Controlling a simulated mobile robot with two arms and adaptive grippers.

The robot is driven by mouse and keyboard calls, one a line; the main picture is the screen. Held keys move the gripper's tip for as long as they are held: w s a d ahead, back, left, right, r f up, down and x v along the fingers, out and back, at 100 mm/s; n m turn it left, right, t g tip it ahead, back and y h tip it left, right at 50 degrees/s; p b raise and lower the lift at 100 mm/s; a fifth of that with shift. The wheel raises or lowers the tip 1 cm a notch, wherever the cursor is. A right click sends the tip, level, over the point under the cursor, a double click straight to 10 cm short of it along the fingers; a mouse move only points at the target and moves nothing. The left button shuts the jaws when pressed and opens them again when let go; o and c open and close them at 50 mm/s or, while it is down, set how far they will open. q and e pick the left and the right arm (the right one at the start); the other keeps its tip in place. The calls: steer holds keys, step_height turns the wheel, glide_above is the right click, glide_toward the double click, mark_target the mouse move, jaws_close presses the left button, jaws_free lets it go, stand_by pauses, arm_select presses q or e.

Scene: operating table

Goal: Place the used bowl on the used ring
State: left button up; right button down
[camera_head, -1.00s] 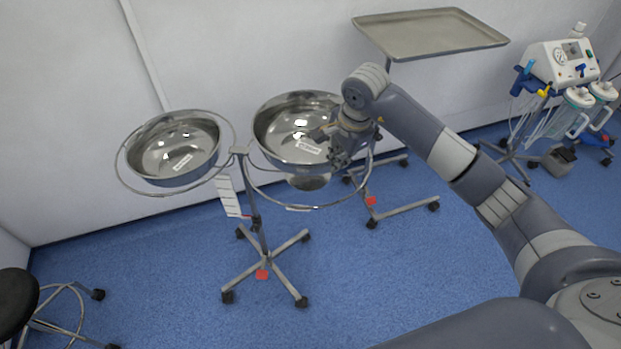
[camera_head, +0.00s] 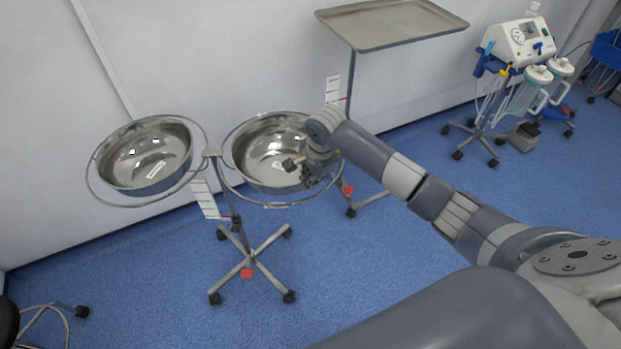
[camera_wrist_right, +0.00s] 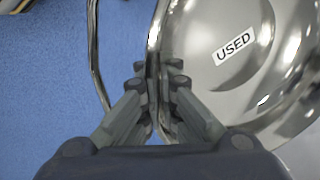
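The used bowl (camera_head: 262,150) is a shiny steel basin at the right-hand ring of the stand. In the right wrist view, its inside (camera_wrist_right: 225,80) carries a label reading USED. My right gripper (camera_head: 303,168) is at the bowl's front right rim. In the right wrist view, my right gripper's fingers (camera_wrist_right: 156,98) are closed on the rim. The used ring (camera_head: 283,204) shows below and around the bowl, and as a curved bar (camera_wrist_right: 95,55) apart from the rim. Whether the bowl rests on the ring is unclear. My left gripper is out of view.
A second steel bowl (camera_head: 148,158) sits in the left ring (camera_head: 97,190) of the same wheeled stand (camera_head: 247,258). A grey tray table (camera_head: 390,25) stands behind right. A suction machine (camera_head: 520,45) is at the far right.

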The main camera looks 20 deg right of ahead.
steer(key=shift+f, duration=0.15)
steer(key=c, duration=1.8)
jaws_free()
steer(key=b+v, duration=0.1)
steer(key=v, duration=1.1)
steer(key=shift+a, duration=0.1)
